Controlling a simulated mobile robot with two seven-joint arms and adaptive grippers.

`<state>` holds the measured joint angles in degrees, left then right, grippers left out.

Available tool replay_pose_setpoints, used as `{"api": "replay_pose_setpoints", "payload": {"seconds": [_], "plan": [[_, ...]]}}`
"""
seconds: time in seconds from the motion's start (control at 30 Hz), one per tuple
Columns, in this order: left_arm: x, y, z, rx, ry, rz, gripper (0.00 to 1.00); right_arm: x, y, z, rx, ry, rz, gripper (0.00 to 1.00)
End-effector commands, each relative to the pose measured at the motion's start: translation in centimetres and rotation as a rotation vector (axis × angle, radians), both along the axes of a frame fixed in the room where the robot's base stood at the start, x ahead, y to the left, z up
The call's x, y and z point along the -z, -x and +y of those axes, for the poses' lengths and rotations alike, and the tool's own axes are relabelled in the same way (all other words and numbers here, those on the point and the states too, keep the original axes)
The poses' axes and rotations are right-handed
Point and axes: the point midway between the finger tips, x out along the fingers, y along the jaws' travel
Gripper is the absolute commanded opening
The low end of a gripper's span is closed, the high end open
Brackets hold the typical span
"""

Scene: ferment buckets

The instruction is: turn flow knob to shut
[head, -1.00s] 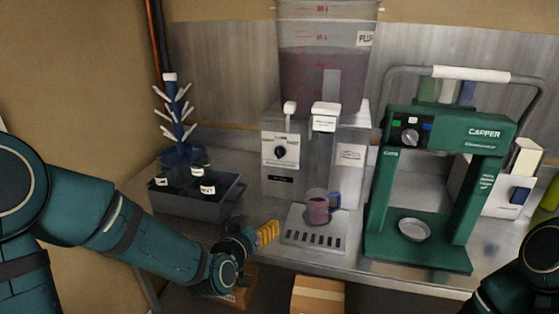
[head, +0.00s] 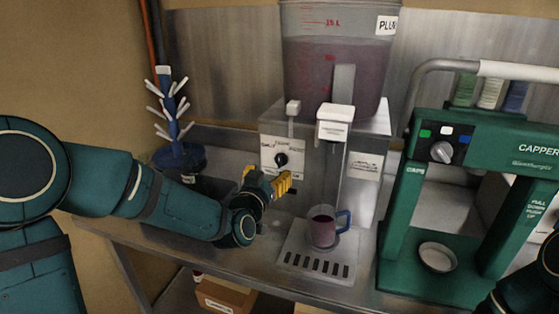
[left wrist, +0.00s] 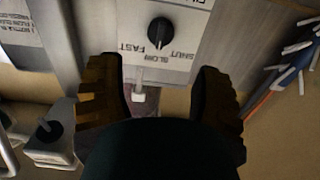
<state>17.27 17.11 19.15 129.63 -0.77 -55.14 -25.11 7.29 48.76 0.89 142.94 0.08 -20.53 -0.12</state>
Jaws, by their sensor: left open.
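The black flow knob (head: 281,160) sits on a white label plate on the front of the steel dispenser (head: 350,210). My left gripper (head: 266,182), with yellow fingers, is open in front of the plate, just below the knob. In the left wrist view the open fingers (left wrist: 160,85) are spread wide, with the knob beyond them and nothing between them. My right gripper is out of view.
A mug (head: 322,228) of dark liquid stands on the drip tray (head: 315,268) below the dispenser. A green capper (head: 395,205) stands to the right. A blue bottle tree (head: 175,125) stands at the left, partly behind my left arm. A cardboard box (head: 226,296) is under the counter.

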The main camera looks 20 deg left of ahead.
Motion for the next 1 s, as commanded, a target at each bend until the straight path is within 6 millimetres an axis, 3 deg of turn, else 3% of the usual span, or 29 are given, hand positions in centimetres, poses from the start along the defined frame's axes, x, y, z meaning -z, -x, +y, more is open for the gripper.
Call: {"api": "replay_pose_setpoints", "payload": {"seconds": [0.2,0.4,0.87,0.97,1.0], "plan": [[0.1,-4.3,-0.2,0.001,0.001,0.0,0.66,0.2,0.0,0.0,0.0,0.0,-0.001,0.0],[0.1,-6.9,-0.3,0.001,0.0,0.001,0.66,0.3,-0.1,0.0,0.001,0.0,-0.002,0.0],[0.0,-8.0,-0.3,0.001,0.0,0.0,0.66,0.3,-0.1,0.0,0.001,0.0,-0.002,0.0],[0.0,-8.0,-0.3,0.001,-0.001,0.0,0.36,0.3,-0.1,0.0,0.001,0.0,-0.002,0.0],[0.0,-8.0,-0.3,0.001,-0.001,0.0,0.22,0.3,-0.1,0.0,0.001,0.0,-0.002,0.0]]}}
